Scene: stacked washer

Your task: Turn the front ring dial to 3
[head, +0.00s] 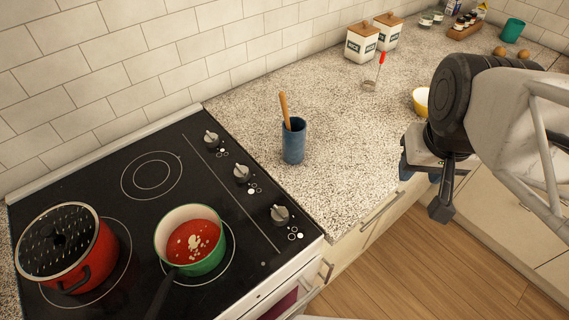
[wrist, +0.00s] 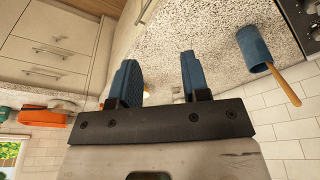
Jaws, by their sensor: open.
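The black glass stovetop (head: 150,225) carries three grey dials in a row along its right side. The dial nearest the front edge (head: 280,214) has small white ring marks beside it. The middle dial (head: 242,173) and the rear dial (head: 211,139) stand behind it. The numbers on the dials are too small to read. My gripper (head: 424,188) is open and empty, in the air to the right of the stove near the counter's front edge. Its two blue fingers (wrist: 157,75) are apart in the wrist view, with nothing between them.
A green pot of red soup (head: 192,240) and a red pot (head: 66,248) stand on the stovetop. A blue cup (head: 293,143) with a wooden-handled utensil stands on the counter right of the dials. A yellow bowl (head: 421,100) sits further right. Bare counter lies between.

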